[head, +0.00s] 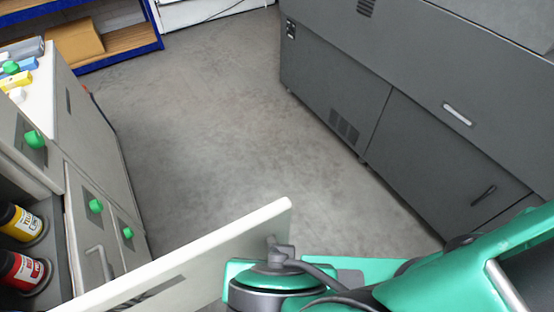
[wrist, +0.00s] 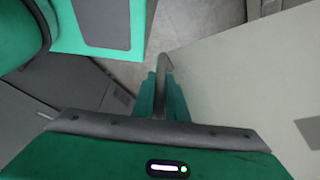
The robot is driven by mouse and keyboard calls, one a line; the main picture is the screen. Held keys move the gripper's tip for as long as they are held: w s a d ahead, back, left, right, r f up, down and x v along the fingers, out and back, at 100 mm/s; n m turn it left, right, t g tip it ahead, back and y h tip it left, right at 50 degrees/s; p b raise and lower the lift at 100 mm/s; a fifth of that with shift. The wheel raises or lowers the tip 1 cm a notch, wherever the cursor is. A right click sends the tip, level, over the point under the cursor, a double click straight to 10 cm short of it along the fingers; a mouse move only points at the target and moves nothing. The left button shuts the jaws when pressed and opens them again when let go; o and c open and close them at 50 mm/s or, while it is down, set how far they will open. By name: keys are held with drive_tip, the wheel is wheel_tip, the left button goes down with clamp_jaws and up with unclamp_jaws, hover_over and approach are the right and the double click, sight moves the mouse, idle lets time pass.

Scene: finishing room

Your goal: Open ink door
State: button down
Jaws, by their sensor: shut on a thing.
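The ink door (head: 215,247) is a pale beige panel standing swung out from the machine at the left, across the bottom of the head view. In the wrist view the door's face (wrist: 235,80) fills the right side. Its metal bar handle (wrist: 164,64) runs between the teal fingers of my gripper (wrist: 161,92), which is shut on it. Behind the door, a yellow ink bottle (head: 20,222) and a red ink bottle (head: 22,270) show in the open compartment. My gripper's fingers cannot be made out in the head view.
The pale cabinet has green knobs (head: 96,206) and another bar handle (head: 100,262) beside the compartment. A large dark grey machine (head: 400,110) stands at the right. Grey floor (head: 215,120) between them is clear. A blue-edged shelf (head: 110,52) with a box stands at the back left.

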drive_tip(key=shift+r, duration=0.1)
drive_tip(key=c, duration=1.8)
unclamp_jaws()
drive_tip(key=shift+o, duration=0.2)
drive_tip(key=shift+r, duration=0.1)
